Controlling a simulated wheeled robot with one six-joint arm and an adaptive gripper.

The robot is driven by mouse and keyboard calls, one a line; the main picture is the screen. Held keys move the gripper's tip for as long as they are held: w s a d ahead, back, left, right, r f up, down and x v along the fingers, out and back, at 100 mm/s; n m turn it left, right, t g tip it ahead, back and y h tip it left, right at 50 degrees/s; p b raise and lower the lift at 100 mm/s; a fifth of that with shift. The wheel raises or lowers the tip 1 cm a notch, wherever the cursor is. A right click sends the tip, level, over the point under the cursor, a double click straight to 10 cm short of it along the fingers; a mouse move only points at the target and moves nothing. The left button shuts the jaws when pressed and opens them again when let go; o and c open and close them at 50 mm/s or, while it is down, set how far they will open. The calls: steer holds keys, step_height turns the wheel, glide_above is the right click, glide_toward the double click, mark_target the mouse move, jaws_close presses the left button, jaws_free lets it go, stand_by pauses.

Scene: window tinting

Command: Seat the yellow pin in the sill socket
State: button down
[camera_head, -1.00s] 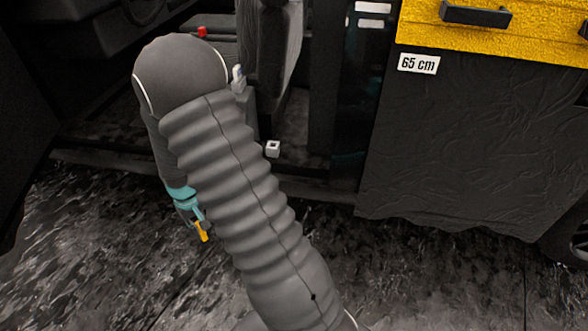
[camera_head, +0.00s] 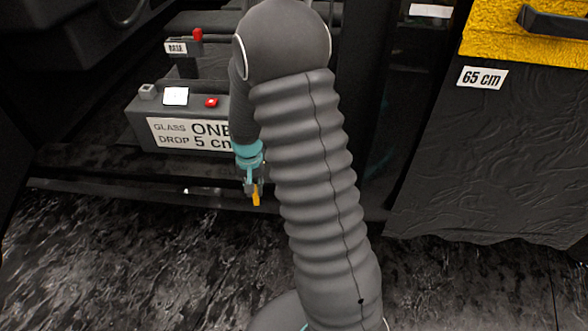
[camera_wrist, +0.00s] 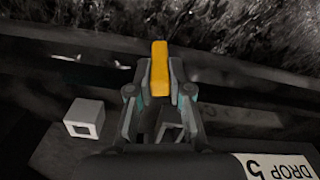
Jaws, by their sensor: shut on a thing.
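My gripper (camera_head: 254,188) is shut on the yellow pin (camera_head: 256,198), which points down from the fingertips in the head view. In the wrist view the pin (camera_wrist: 160,64) sticks out between the fingers (camera_wrist: 160,88). A grey square block with a square hole (camera_wrist: 85,117), like a socket, stands on a dark ledge left of the fingers, apart from the pin. I cannot tell which is the sill socket.
The dark box with a "GLASS DROP 5 cm" label (camera_head: 185,134) carries a white screen (camera_head: 175,96) and a red button (camera_head: 211,102). A red-topped post labelled "BASE" (camera_head: 176,47) stands behind. A yellow-topped cabinet (camera_head: 500,45) is at right. My arm hides the middle.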

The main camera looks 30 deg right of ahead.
steer(key=s+d+r+m+b, duration=0.35)
steer(key=d+r+m, duration=0.4)
steer(key=m, duration=0.25)
steer(key=s+d+r+m+b, duration=0.35)
steer(key=d+r+m, duration=0.4)
steer(key=m, duration=0.35)
steer(key=shift+w+a+f+b, duration=0.15)
steer(key=shift+w+a+f, duration=0.1)
steer(key=shift+w+f, duration=1.55)
steer(key=shift+w+a+f+b, duration=0.2)
steer(key=shift+w+a+f, duration=0.05)
steer(key=shift+w+f, duration=1.55)
steer(key=shift+w+a+f+b, duration=0.15)
steer(key=shift+w+a+f, duration=0.1)
steer(key=shift+w+f, duration=1.5)
steer(key=c, duration=1.5)
jaws_free()
steer(key=shift+f, duration=0.15)
steer(key=o, duration=0.4)
